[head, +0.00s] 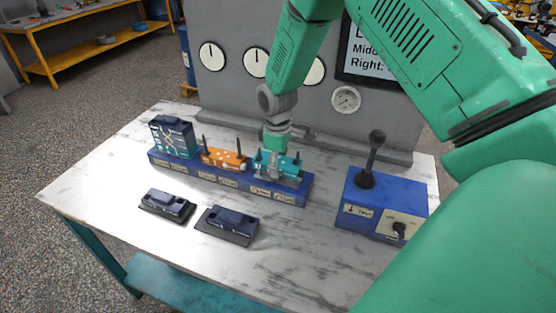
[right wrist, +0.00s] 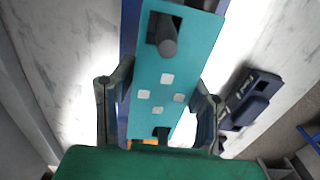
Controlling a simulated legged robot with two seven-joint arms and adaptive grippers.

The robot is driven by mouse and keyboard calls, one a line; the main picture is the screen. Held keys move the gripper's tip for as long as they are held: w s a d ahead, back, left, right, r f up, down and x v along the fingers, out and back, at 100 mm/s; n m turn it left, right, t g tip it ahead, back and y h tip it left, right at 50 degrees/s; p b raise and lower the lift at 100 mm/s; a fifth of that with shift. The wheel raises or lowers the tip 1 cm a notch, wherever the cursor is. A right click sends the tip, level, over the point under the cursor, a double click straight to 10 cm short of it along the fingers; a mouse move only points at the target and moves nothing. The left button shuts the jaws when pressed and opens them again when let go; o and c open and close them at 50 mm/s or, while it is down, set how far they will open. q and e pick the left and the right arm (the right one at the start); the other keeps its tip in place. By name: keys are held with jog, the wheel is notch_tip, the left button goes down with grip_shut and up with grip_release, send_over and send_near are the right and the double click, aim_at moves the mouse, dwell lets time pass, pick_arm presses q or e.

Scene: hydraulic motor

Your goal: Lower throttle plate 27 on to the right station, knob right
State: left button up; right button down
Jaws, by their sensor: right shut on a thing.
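A teal plate with white square ports (head: 279,167) is at the right station of the long blue base (head: 305,192). My right gripper (head: 277,147) comes down over it from above. In the right wrist view the teal plate (right wrist: 187,68) lies between the two fingers (right wrist: 160,100), with a dark rod standing up through its far end. The gripper is shut on the plate. The fingers partly hide the plate's sides, and I cannot tell whether it touches the base. Its number is not readable and its knob is not clear. My left gripper is not in view.
An orange plate (head: 224,159) sits at the middle station and a dark block stack (head: 173,136) at the left. Two dark valve blocks (head: 167,205) (head: 227,225) lie in front. A blue lever box (head: 381,203) stands right. The table's front right is clear.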

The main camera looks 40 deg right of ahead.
jog(key=shift+a+r, duration=0.1)
jog(key=shift+a, duration=0.05)
jog(key=shift+w+d+r+p, duration=0.1)
jog(key=shift+d+r+p, duration=0.15)
jog(key=shift+p, duration=0.2)
jog(key=shift+a+r+p, duration=0.15)
jog(key=shift+r+p, duration=1)
jog(key=shift+r, duration=0.05)
notch_tip(320, 180, down, 4)
jog(key=b, duration=0.8)
jog(key=shift+r+g+y, duration=0.25)
jog(key=shift+g+y, duration=0.05)
jog(key=shift+y, duration=0.1)
jog(key=shift+s+b, duration=0.2)
jog(key=shift+b, duration=0.4)
jog(key=shift+f, duration=0.15)
jog(key=shift+f+b, duration=0.7)
jog(key=shift+b, duration=0.2)
